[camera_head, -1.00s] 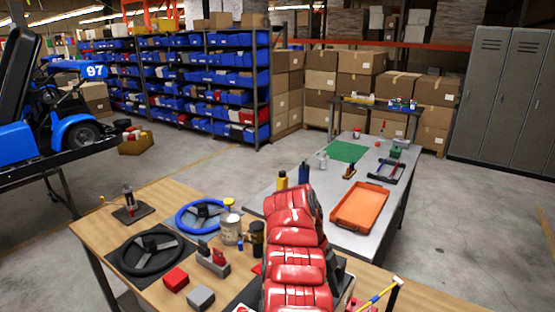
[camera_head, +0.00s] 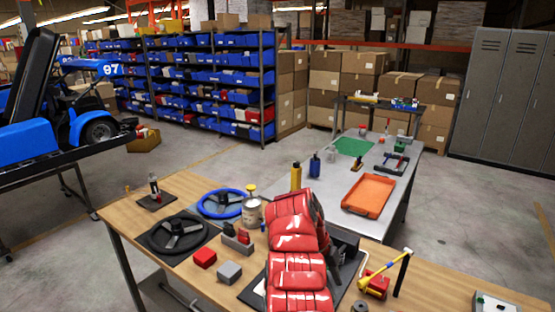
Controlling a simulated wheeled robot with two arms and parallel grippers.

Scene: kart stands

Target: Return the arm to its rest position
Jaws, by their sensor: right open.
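My left gripper is not in view.
An orange tray (camera_head: 368,195) sits on the grey table (camera_head: 333,190).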

